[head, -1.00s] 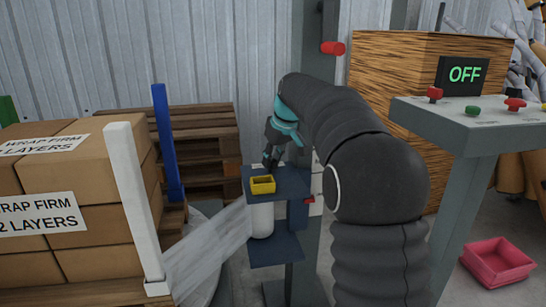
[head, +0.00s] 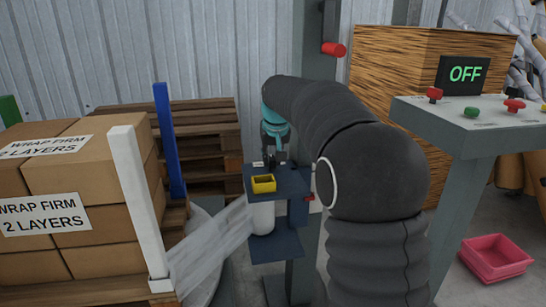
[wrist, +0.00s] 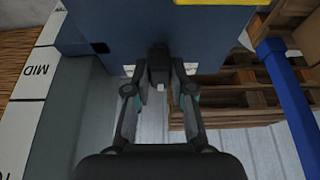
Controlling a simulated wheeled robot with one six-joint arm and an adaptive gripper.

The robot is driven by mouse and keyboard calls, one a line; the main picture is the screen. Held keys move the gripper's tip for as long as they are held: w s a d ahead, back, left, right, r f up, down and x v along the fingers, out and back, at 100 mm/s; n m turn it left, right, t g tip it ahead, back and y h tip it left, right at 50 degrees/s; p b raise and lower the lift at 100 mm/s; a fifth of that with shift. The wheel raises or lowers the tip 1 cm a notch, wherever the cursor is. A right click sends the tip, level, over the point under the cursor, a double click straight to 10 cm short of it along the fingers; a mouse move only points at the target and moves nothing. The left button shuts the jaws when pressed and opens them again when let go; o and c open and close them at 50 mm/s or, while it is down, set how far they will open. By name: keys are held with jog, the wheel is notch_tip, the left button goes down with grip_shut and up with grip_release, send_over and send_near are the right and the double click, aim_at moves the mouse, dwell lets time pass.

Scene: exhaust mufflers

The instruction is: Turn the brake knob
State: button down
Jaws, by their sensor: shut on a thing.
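My gripper (head: 271,160) is at the back of the top plate, behind the yellow box. In the wrist view my gripper (wrist: 160,82) is shut on a small dark block, which I take as the brake knob (wrist: 158,62), at the edge of the blue carriage (wrist: 120,40). In the head view the knob is hard to make out against the dark fingers.
A blue post (head: 168,140) and stacked pallets (head: 210,145) stand behind. A control panel (head: 480,115) reading OFF is at right, above a pink bin (head: 495,258).

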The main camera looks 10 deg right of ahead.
jog(key=c, duration=1)
grip_release()
jog(key=v, duration=1.2)
